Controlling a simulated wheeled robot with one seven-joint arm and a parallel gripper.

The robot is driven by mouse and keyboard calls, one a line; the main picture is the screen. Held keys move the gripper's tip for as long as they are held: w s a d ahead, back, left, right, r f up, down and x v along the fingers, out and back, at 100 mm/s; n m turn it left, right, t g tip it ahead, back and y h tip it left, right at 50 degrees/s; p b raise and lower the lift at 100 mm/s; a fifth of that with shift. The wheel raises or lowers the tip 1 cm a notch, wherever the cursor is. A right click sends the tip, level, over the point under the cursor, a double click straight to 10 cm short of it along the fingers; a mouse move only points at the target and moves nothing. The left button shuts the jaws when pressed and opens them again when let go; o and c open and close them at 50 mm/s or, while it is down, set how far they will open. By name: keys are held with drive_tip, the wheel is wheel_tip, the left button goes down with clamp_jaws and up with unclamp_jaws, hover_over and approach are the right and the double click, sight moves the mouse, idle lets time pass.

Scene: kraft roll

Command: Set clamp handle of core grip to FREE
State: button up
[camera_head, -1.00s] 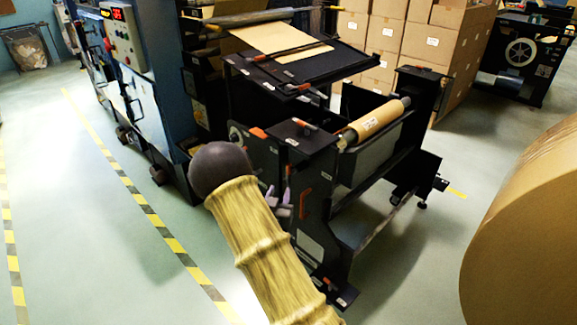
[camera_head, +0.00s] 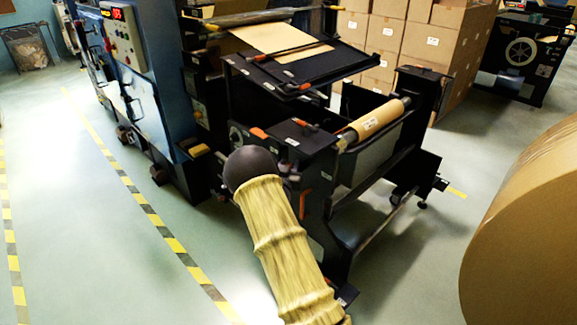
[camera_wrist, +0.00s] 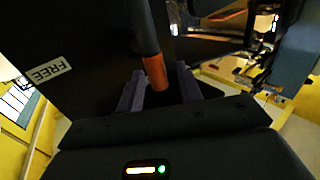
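The clamp handle (camera_wrist: 154,72) is a dark lever with an orange end in the wrist view. It comes down from the top edge, and its orange end lies between the two fingers of my gripper (camera_wrist: 160,88). The fingers are apart, with gaps seen on both sides of the handle; I cannot tell if either touches it. A white FREE label (camera_wrist: 47,72) is on the dark panel to the left of the handle. In the head view my arm largely hides the gripper, beside the black roll stand (camera_head: 338,215). Several orange parts there make the handle hard to single out.
A kraft roll on a core (camera_head: 376,120) lies across the stand. A blue machine cabinet (camera_head: 150,60) stands at left, and a large kraft roll (camera_head: 530,230) at right. Stacked cartons (camera_head: 400,45) are behind. The floor at left is clear.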

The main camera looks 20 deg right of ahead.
clamp_jaws()
drive_tip(key=shift+f+m+b, duration=0.15)
drive_tip(key=shift+m+b, duration=0.15)
drive_tip(key=shift+b, duration=0.4)
drive_tip(key=shift+s+d+f+m+t+b, duration=0.15)
drive_tip(key=shift+m+t+b, duration=0.15)
drive_tip(key=shift+b, duration=0.65)
drive_tip(key=s+f+m+g+h+b, duration=0.1)
drive_tip(key=m+g+h+b, duration=0.1)
drive_tip(key=m+h+b, duration=0.2)
drive_tip(key=s+f+m+g+h+b, duration=0.1)
drive_tip(key=m+h+b, duration=0.3)
drive_tip(key=m+b, duration=0.7)
drive_tip(key=s+d+f+m+g+h+b, duration=0.1)
drive_tip(key=m+g+h+b, duration=0.2)
drive_tip(key=m+b, duration=0.5)
drive_tip(key=shift+s+f+g+h+b, duration=0.15)
drive_tip(key=shift+h+b, duration=0.3)
drive_tip(key=shift+b, duration=1.95)
drive_tip(key=shift+f+g+h+b, duration=0.25)
drive_tip(key=shift+h+b, duration=0.2)
drive_tip(key=shift+b, duration=1.95)
drive_tip(key=shift+m, duration=0.5)
